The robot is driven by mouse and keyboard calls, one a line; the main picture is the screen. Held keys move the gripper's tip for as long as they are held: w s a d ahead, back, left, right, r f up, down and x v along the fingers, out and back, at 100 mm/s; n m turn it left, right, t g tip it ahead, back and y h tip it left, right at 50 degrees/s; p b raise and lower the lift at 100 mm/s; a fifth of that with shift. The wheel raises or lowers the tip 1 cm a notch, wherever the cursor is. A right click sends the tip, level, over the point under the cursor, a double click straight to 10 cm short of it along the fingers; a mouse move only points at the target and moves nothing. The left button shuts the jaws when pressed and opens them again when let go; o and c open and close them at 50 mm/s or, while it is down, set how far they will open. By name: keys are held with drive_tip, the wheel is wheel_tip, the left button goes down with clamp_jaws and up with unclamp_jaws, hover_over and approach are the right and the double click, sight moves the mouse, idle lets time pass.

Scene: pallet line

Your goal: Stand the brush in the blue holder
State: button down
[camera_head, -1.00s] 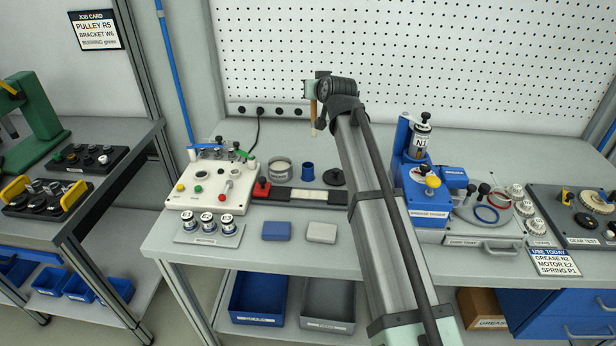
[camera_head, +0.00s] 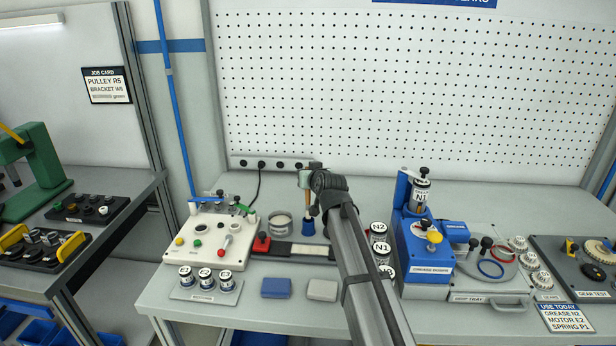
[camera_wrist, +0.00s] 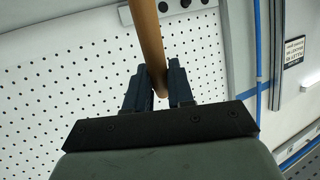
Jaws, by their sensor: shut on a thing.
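The brush (camera_head: 308,198) has a tan wooden handle and hangs upright below my gripper (camera_head: 307,181). My gripper is shut on it. In the wrist view, the handle (camera_wrist: 147,40) stands between the two dark fingers of my gripper (camera_wrist: 158,85). The blue holder (camera_head: 308,228) stands on the bench directly below the brush in the head view. The lower end of the brush meets the holder's top in the picture. I cannot tell whether it is inside the rim, touching it or just above or in front of it.
A round tin (camera_head: 280,223) stands left of the holder, and a white control panel (camera_head: 210,235) is further left. Labelled cans (camera_head: 379,245) stand right of my forearm, before the blue grease station (camera_head: 425,245). Blue (camera_head: 276,287) and grey (camera_head: 322,289) blocks lie in front.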

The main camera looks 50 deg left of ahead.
drive_tip(key=shift+f, duration=0.85)
drive_tip(key=c, duration=1)
unclamp_jaws()
drive_tip(key=shift+r, duration=0.45)
drive_tip(key=v, duration=1.2)
drive_tip(key=shift+r, duration=0.2)
